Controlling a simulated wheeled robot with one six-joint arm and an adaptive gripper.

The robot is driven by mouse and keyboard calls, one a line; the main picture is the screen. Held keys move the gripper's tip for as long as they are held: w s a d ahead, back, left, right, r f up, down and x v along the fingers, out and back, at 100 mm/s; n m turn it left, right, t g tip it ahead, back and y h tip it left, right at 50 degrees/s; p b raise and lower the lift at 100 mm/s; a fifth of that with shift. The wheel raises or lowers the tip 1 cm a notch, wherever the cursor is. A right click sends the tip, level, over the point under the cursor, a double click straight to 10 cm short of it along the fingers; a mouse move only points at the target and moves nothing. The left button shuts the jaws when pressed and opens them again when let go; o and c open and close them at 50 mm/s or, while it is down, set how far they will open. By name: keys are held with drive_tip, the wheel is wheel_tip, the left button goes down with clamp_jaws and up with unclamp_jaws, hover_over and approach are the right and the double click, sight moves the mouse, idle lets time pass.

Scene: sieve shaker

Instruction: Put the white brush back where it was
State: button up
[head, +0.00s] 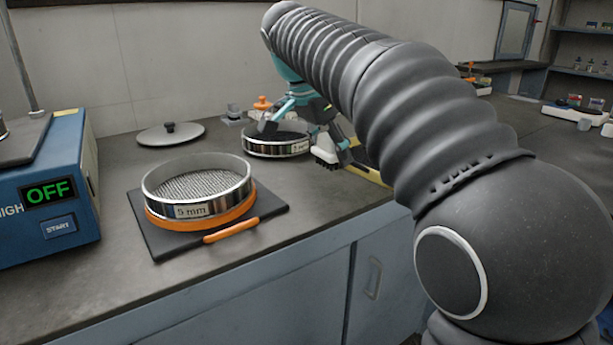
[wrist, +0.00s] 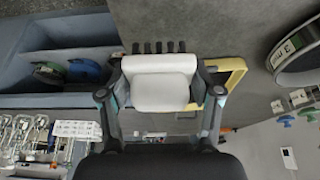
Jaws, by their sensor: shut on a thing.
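My gripper (head: 318,125) is shut on the white brush (head: 326,150), near the front edge of the bench. In the head view the brush's dark bristles point down. In the wrist view the white brush (wrist: 160,84) sits between the two fingers (wrist: 160,95), its bristles toward the top of the picture. A yellow tray or frame (head: 372,176) lies beside and partly behind the brush. It also shows in the wrist view (wrist: 238,72), partly covered by brush and fingers. I cannot tell whether the brush touches it.
A sieve (head: 275,148) stands just left of my gripper. A 5 mm sieve (head: 196,190) sits on a dark plate with an orange ring and handle. A lid (head: 170,134) lies behind it. A blue machine (head: 48,195) reading OFF stands at left. In the wrist view an open drawer (wrist: 60,101) holds items.

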hover_over(312, 189)
drive_tip(key=a, duration=0.1)
drive_tip(key=f, duration=0.1)
drive_tip(key=s+f, duration=0.1)
drive_tip(key=f, duration=0.1)
drive_tip(key=shift+a+f, duration=0.15)
drive_tip(key=shift+f, duration=2)
drive_tip(key=o, duration=1.1)
drive_tip(key=shift+f, duration=0.1)
drive_tip(key=p+v, duration=0.1)
drive_tip(key=v, duration=1.1)
drive_tip(key=shift+w, duration=0.1)
